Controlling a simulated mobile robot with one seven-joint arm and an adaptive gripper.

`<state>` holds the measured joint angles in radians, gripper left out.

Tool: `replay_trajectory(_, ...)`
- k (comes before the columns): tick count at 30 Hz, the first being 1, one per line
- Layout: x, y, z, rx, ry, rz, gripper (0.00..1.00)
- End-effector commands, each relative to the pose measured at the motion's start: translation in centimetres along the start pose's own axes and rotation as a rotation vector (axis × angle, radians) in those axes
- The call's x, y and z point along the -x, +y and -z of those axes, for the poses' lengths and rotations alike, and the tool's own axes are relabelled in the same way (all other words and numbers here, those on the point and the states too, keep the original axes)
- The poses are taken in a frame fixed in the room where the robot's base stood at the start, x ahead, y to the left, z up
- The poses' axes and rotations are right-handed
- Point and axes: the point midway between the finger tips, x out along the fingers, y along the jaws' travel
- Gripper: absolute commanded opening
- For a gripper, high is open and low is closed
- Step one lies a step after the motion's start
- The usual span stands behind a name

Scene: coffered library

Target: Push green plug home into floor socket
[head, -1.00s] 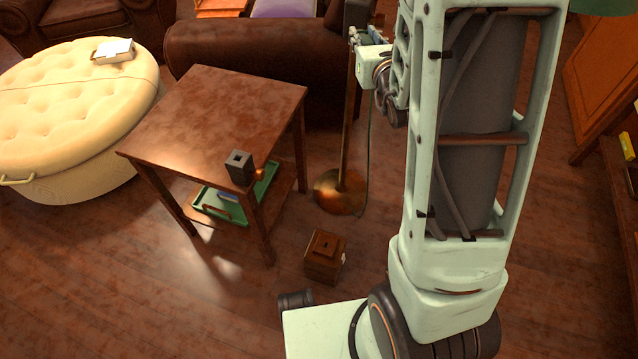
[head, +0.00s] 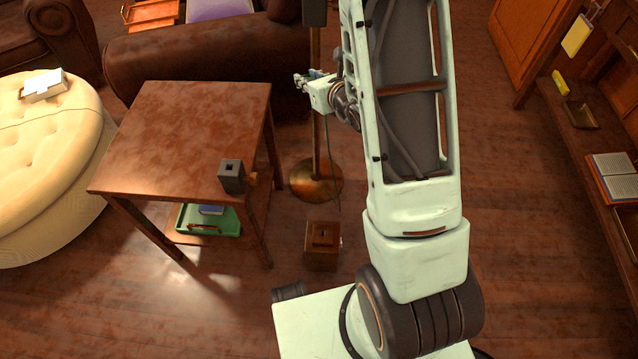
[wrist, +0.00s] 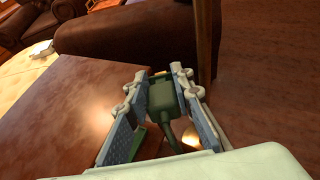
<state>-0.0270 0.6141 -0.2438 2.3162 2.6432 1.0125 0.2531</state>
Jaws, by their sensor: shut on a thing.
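My gripper (head: 305,82) is shut on the green plug, raised at the lamp pole beyond the table's right edge. In the wrist view my gripper (wrist: 158,76) has a blue-grey pad on each side of the dark green plug (wrist: 163,98). The plug's cord runs toward the bottom of that view. In the head view a thin green cord (head: 329,145) hangs below the gripper. The floor socket appears to be the brown wooden box (head: 321,258) with a small dark slot on top. It stands on the floor, well below and apart from the plug.
A wooden side table (head: 190,125) has a dark block (head: 232,177) with a square hole at its near right corner. A green tray (head: 190,218) lies on its lower shelf. A brass lamp base (head: 317,182) stands behind the box. Open floor (head: 520,240) lies right.

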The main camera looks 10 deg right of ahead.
Motion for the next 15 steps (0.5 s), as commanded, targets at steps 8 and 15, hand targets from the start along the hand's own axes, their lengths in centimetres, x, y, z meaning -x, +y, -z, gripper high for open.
replay_trajectory(8,-2.5,4.6,14.6,0.18,0.427,-0.252,0.0)
replay_trajectory(15,-1.9,6.2,21.7,0.336,0.668,-0.36,0.0)
